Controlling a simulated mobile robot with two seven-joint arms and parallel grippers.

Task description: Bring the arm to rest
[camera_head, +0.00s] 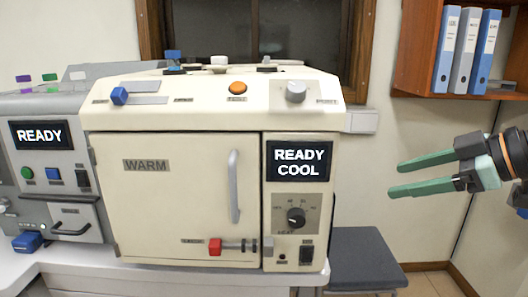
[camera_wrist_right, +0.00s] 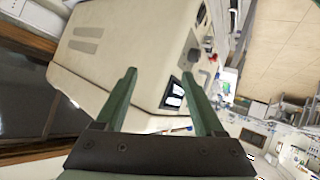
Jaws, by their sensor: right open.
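My right gripper (camera_head: 392,178) comes in from the right edge in the head view, with two green fingers pointing left. Its fingers are apart with nothing between them. It is to the right of the cream oven-like machine (camera_head: 170,195) and appears clear of it. In the right wrist view the two green fingers (camera_wrist_right: 168,98) are spread and empty, with the tilted cream machine (camera_wrist_right: 135,45) beyond them. My left gripper is in neither view.
The machine's WARM door (camera_head: 165,215) is shut, and its screen (camera_head: 298,161) reads READY COOL. A grey machine (camera_head: 20,100) stands at left on the white counter (camera_head: 75,260). A wooden shelf (camera_head: 415,45) with binders hangs upper right. A dark chair (camera_head: 362,255) stands below.

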